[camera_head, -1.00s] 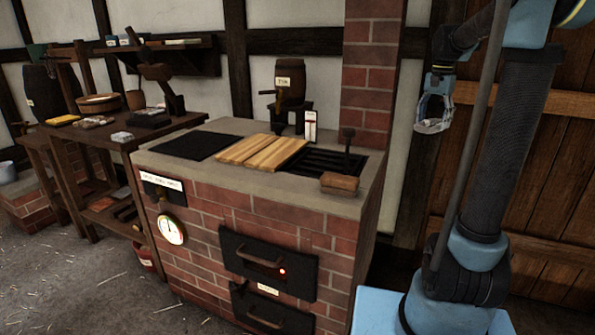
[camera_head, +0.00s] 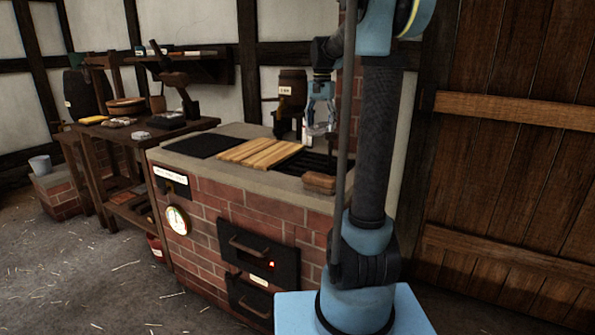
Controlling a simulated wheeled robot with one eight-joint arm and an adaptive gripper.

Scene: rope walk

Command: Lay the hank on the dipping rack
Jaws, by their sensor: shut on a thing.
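My gripper (camera_head: 320,118) hangs in front of the brick chimney, above the back right of the stove top. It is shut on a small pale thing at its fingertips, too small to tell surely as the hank. A slatted wooden board (camera_head: 259,151) lies on the middle of the stove top. To its right is a dark slatted grate (camera_head: 318,162), partly hidden by my arm. I cannot tell which of these, if either, is the dipping rack.
The brick stove (camera_head: 208,206) has a dark plate (camera_head: 205,146) at its left. A small keg (camera_head: 291,90) stands behind, and a wooden block (camera_head: 319,181) is at the front right. A cluttered workbench (camera_head: 190,130) stands left. Floor in front is clear.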

